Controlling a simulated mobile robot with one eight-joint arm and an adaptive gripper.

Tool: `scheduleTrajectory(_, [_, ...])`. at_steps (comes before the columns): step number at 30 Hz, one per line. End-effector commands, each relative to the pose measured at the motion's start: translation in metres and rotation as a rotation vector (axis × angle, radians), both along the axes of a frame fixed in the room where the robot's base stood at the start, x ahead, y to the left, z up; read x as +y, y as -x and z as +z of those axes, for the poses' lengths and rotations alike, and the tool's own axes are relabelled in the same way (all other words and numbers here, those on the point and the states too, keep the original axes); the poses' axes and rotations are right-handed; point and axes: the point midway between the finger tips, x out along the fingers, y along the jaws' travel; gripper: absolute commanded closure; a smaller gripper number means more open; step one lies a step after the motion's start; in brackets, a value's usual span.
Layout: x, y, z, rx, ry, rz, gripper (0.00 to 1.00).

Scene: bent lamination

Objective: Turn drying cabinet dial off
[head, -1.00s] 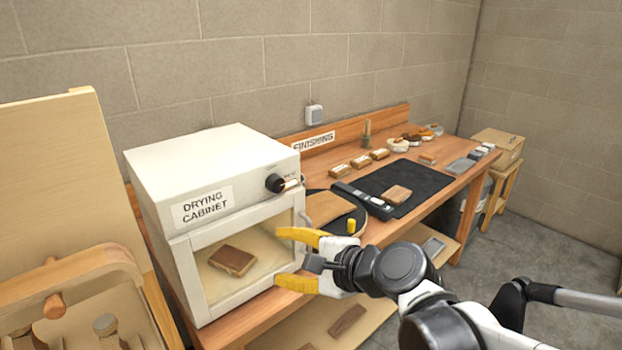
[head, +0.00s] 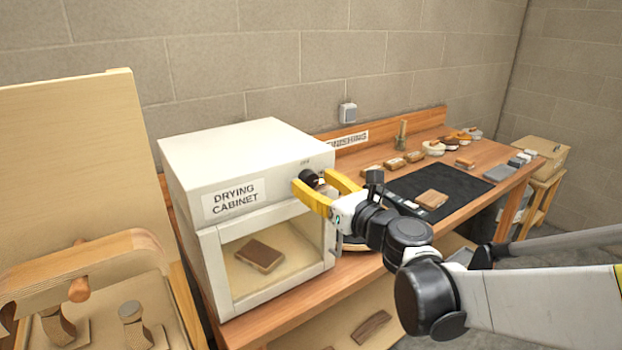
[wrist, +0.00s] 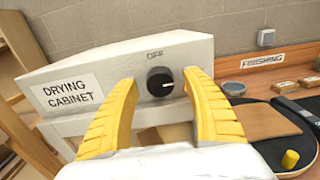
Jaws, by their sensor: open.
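The white drying cabinet (head: 240,155) stands on the bench, with its name label on the front and a wooden block (head: 260,256) behind its window. Its black dial (head: 309,178) is at the upper right of the front. In the wrist view the dial (wrist: 160,82) shows a pale pointer mark turned to the right, while the word OFF (wrist: 155,55) is printed above it. My gripper (head: 316,190) is open, with its yellow fingers on either side of the dial. In the wrist view the fingers (wrist: 160,95) flank it with gaps; I cannot tell whether the tips reach its depth.
The wooden bench (head: 440,139) runs right, with a black mat (head: 410,180) holding a wooden block, and small blocks and bowls behind it. A wall socket (head: 348,112) is behind the bench.

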Motion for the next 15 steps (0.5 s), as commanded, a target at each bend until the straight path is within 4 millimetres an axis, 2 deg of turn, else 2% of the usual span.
scheduleTrajectory(4, [0.0058, -0.0072, -0.0001, -0.001, 0.001, 0.002, 0.43])
scheduleTrajectory(12, [0.006, -0.0079, 0.0005, -0.001, 0.001, 0.001, 0.44])
scheduleTrajectory(14, [0.006, -0.0078, 0.0005, -0.001, 0.001, 0.001, 0.63])
scheduleTrajectory(15, [0.006, -0.0078, 0.0005, -0.001, 0.001, 0.001, 0.75])
